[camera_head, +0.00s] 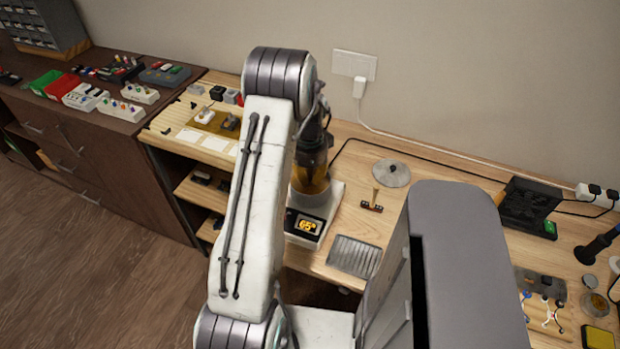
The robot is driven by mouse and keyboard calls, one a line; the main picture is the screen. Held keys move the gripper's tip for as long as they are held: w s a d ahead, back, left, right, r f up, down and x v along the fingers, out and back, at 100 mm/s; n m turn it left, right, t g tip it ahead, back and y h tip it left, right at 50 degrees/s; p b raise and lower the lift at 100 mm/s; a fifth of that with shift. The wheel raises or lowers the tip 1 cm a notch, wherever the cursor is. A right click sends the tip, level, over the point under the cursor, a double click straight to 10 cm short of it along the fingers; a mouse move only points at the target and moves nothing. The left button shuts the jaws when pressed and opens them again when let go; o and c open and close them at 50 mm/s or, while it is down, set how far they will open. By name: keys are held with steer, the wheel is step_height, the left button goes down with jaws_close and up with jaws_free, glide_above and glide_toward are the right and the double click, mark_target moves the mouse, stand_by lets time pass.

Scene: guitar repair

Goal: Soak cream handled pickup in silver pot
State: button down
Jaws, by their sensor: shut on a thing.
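My gripper (317,153) is a dark shape pointing down, partly hidden behind my white arm. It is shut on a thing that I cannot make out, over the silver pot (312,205). The pot stands on a white heater whose display reads about 65. Amber colour shows at the pot's top, just below or around the gripper's tip; I cannot tell how deep the tip is. A small dark brown pickup with an upright tan handle (375,199) stands on the bench right of the heater. I cannot tell whether it is the cream handled one.
A round silver lid (391,173) lies behind the handled piece. A grey ridged tray (354,256) lies at the bench's front edge. A black fan-like box (529,203) stands at the right, with cables along the wall. Dark cabinets (95,150) hold small parts at left.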

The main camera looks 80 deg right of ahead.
steer(key=shift+r+p, duration=1.55)
steer(key=shift+r, duration=1.25)
steer(key=shift+r, duration=0.1)
stand_by(0.9)
steer(key=shift+r+p, duration=1.25)
steer(key=shift+r, duration=0.65)
